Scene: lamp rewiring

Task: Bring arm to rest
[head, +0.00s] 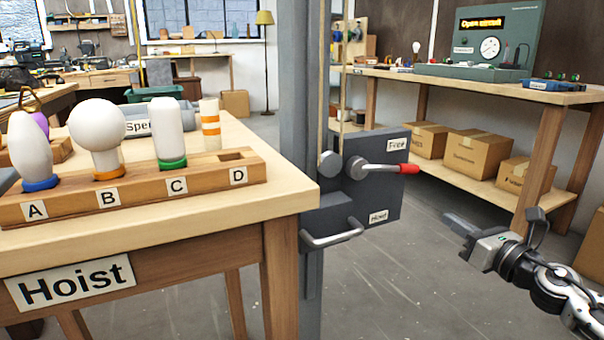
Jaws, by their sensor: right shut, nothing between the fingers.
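My right arm comes in from the lower right. Its gripper (458,224) is shut and empty, held in free air over the floor. It is to the right of and below the grey hoist box (384,212), apart from it. A grey bar handle (333,236) sticks out below the lever. My left gripper is not in view.
The table labelled "Hoist" (150,240) stands at the left with a wooden rack (215,172) of bulbs in slots A to C; slot D looks empty. A grey post (300,80) rises beside it. A bench (460,84) with boxes below stands at the right. Floor between is clear.

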